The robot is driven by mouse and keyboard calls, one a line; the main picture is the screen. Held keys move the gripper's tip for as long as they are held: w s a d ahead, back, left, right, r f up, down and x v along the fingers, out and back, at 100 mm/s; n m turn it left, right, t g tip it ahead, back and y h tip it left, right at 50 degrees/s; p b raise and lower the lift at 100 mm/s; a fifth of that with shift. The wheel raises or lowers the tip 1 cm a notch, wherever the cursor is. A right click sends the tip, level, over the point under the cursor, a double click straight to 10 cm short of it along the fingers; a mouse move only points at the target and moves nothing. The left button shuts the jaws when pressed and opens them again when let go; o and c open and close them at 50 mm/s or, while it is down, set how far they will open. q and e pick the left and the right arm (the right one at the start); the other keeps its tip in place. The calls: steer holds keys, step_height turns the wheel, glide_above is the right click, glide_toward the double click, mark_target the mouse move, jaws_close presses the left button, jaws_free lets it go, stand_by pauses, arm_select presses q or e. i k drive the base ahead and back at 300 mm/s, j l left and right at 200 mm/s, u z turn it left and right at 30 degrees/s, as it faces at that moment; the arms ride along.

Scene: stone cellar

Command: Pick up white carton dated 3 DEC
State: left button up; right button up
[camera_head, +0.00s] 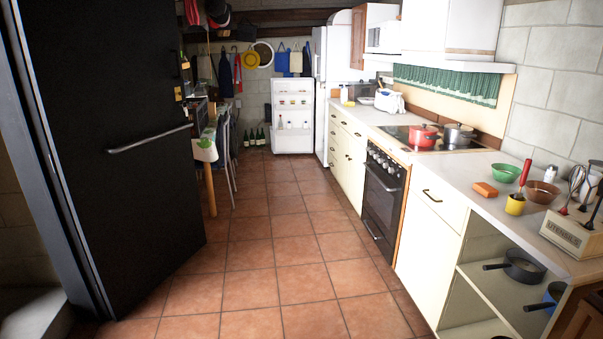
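I cannot make out a white carton dated 3 DEC, and no date print is readable from here. A small white refrigerator door (292,142) stands open at the far end of the room. Its inner shelves hold small items and a bottle, too small to identify. The tall white fridge body (320,95) is just right of the door; its inside is hidden. Neither of my grippers is in view.
A tiled floor aisle (275,245) runs clear to the fridge. A black door (110,150) stands at left, with a table and chairs (222,150) beyond. Counters with an oven (383,200) line the right. Green bottles (253,137) stand on the floor at the back.

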mark_target(344, 90)
steer(key=i, duration=1)
steer(key=i+l+z, duration=0.1)
steer(key=i, duration=1.85)
steer(key=i+j, duration=0.1)
steer(key=i, duration=0.85)
steer(key=i+z, duration=0.1)
steer(key=i, duration=0.9)
steer(key=i+j, duration=0.15)
steer(key=i, duration=0.8)
steer(key=i+j+z, duration=0.1)
steer(key=i+z, duration=0.2)
steer(key=i, duration=0.2)
steer(key=i+j+z, duration=0.3)
steer(key=i, duration=0.15)
steer(key=l, duration=0.1)
